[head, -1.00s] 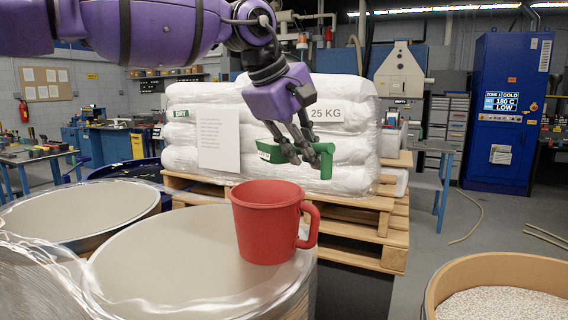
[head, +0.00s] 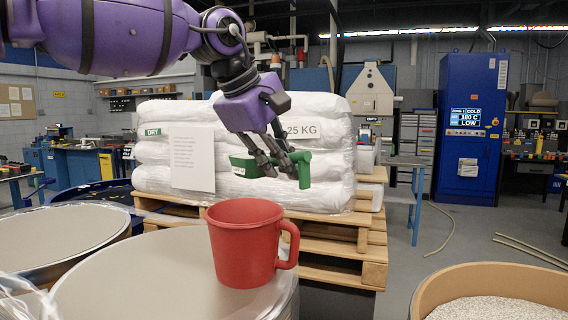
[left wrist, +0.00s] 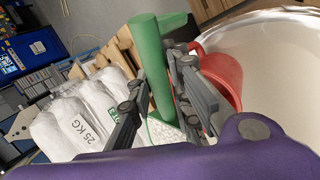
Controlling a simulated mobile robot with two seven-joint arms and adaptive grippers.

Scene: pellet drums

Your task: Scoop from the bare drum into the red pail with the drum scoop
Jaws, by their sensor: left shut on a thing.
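My left gripper (head: 282,168) is shut on the green drum scoop (head: 304,170) and holds it in the air, above and slightly right of the red pail. In the left wrist view the scoop's green handle (left wrist: 150,62) stands between the fingers, and pale pellets (left wrist: 163,133) show in its bowl, partly hidden by the fingers. The red pail (head: 243,243) stands upright on a closed drum top (head: 140,275), handle to the right; its inside bottom is hidden. The bare drum (head: 432,292), with a tan rim and pale pellets inside, is at the lower right. My right gripper is not in view.
Wrapped white sacks (head: 330,180) are stacked on a wooden pallet (head: 340,262) behind the pail. Another closed drum (head: 60,240) stands at the left. Open floor lies between the pallet and the blue cabinet (head: 470,130). Hoses lie on the floor at the right.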

